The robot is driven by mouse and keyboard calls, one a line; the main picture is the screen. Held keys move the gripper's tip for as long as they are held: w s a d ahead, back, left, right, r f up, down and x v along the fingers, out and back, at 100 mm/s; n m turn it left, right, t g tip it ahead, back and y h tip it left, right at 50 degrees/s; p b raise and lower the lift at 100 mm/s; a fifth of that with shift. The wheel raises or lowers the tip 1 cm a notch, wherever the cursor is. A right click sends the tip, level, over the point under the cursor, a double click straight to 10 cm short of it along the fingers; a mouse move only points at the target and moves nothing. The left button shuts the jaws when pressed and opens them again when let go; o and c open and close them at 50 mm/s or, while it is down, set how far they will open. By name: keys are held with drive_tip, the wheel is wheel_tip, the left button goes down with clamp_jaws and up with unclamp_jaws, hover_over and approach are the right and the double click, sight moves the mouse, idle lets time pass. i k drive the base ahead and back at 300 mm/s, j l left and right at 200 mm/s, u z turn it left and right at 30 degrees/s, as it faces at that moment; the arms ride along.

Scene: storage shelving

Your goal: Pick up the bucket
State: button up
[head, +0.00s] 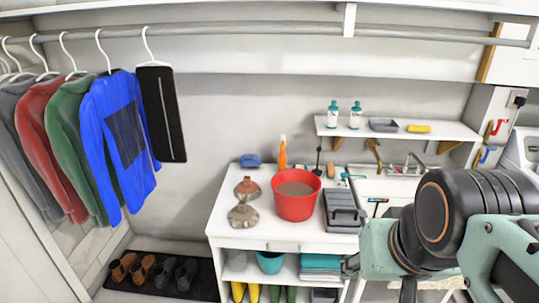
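A red bucket (296,203) stands upright on the white worktop, with something brownish inside it. A smaller teal bucket (270,263) stands on the shelf below the worktop. My arm is at the right, in front of the worktop and to the right of the red bucket, apart from it. The dark part at the bottom edge seems to be my gripper (408,291); it is mostly cut off, and its fingers are not visible. The red bucket is fully in view and nothing touches its rim.
A grey toolbox (342,210) stands right of the red bucket, close to it. Two brownish lumpy objects (243,215) sit at its left, and an orange spray bottle (283,154) behind. A wall shelf (460,130) with bottles is at upper right. Clothes (120,145) hang at left.

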sight(295, 191)
drive_tip(key=z, duration=1.05)
drive_tip(key=j+z, duration=0.25)
drive_tip(key=z, duration=0.15)
drive_tip(key=j+z, duration=0.3)
drive_tip(key=z, duration=0.15)
drive_tip(key=k+j+z, duration=0.1)
drive_tip(key=j+z, duration=0.25)
drive_tip(key=j, duration=0.4)
drive_tip(key=k+j, duration=0.1)
drive_tip(key=j, duration=0.3)
drive_tip(key=k+j+z, duration=0.1)
drive_tip(key=j, duration=0.3)
drive_tip(key=k+j, duration=0.1)
drive_tip(key=j, duration=0.3)
drive_tip(key=k+j+z, duration=0.1)
drive_tip(key=j, duration=0.25)
